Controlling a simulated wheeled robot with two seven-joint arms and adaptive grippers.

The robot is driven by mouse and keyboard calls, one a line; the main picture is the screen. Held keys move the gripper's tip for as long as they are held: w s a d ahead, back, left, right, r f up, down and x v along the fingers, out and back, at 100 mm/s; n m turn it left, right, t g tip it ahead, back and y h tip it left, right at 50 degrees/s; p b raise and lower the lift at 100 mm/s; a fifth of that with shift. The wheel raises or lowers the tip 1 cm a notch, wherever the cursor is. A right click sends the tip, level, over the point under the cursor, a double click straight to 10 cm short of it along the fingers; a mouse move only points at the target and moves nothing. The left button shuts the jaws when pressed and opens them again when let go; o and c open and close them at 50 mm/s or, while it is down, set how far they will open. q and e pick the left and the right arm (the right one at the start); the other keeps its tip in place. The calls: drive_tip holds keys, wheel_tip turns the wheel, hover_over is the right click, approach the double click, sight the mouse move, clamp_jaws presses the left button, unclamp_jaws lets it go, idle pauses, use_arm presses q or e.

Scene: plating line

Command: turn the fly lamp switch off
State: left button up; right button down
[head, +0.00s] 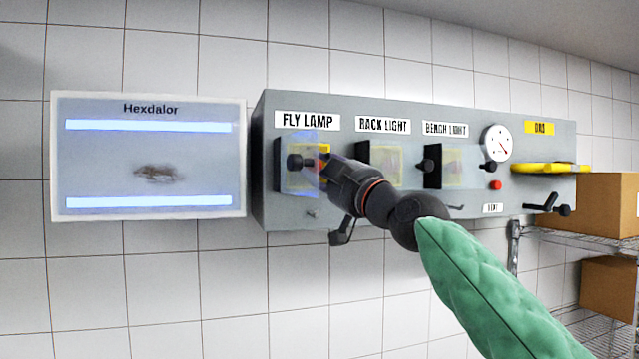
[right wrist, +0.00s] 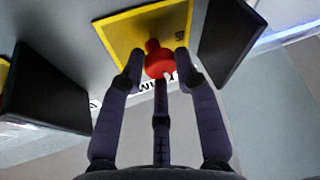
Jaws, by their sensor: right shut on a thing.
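The fly lamp switch is at the left end of the grey wall panel, under the FLY LAMP label (head: 307,121). In the right wrist view its red toggle (right wrist: 158,60) stands out from a yellow plate (right wrist: 118,30). My right gripper (head: 318,170) reaches it from the right and is shut on the red toggle, a finger on each side. In the head view the gripper hides the toggle. The fly lamp, marked Hexdalor (head: 148,190), hangs left of the panel with both tubes glowing blue-white. My left gripper is not in view.
RACK LIGHT (head: 383,125) and BENCH LIGHT (head: 446,129) switches sit to the right behind clear covers. Further along are a round gauge (head: 498,143), a red button (head: 496,185) and a yellow gas handle (head: 550,168). Cardboard boxes (head: 606,205) stand on a wire shelf at right.

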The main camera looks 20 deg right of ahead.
drive_tip(key=n+g+p, duration=0.2)
drive_tip(key=n+p, duration=0.1)
drive_tip(key=n, duration=0.2)
drive_tip(key=r+n+g+p, duration=0.1)
drive_tip(key=n+g+p, duration=0.1)
drive_tip(key=n+p, duration=0.2)
drive_tip(key=n+g+p, duration=0.1)
drive_tip(key=n+p, duration=0.2)
drive_tip(key=n, duration=0.2)
drive_tip(key=shift+r+n+g+h+p, duration=0.25)
drive_tip(key=shift+n+g+h+p, duration=0.05)
drive_tip(key=shift+g+h, duration=0.1)
drive_tip(key=shift+f, duration=0.1)
drive_tip(key=c, duration=0.9)
unclamp_jaws()
